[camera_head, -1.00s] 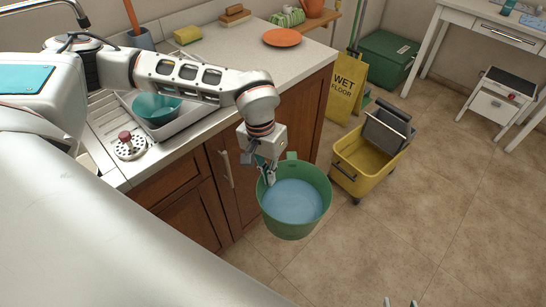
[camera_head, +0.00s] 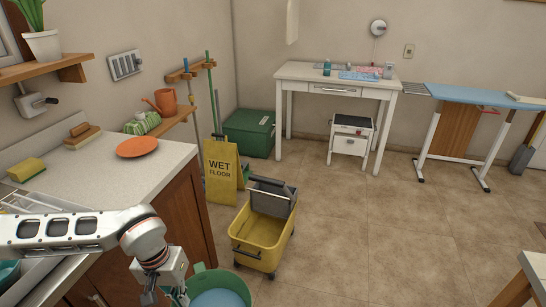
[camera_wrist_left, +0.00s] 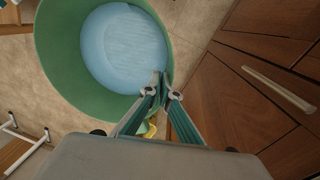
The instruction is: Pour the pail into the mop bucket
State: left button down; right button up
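The green pail (camera_head: 205,276) is at the bottom of the head view, partly cut off, upright with pale blue water (camera_head: 218,298) in it. My left gripper (camera_head: 176,296) is at the pail's left side. In the left wrist view, the fingers (camera_wrist_left: 165,88) are closed on the wall of the pail (camera_wrist_left: 62,65), and the water (camera_wrist_left: 122,50) looks level. The yellow mop bucket (camera_head: 256,238) stands on the floor beyond and right of the pail, with a grey wringer (camera_head: 272,199) at its back. My right gripper is out of view.
The counter (camera_head: 160,172) and its wooden cabinet (camera_head: 190,212) are close on the left. A yellow wet floor sign (camera_head: 219,172) and a green bin (camera_head: 250,132) stand behind the mop bucket. The tiled floor (camera_head: 370,240) to the right is clear.

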aim_at(259, 239)
jog(key=i+l+z, duration=0.35)
jog(key=i+z, duration=0.35)
jog(key=i, duration=0.25)
jog(key=i+z, duration=0.2)
jog(key=i, duration=1.8)
jog(key=i+l+u, duration=0.25)
jog(key=i, duration=0.35)
jog(key=i+l+u, duration=0.1)
jog(key=i+u, duration=0.35)
jog(key=i+l+u, duration=0.25)
jog(key=u, duration=0.25)
jog(key=i, duration=0.1)
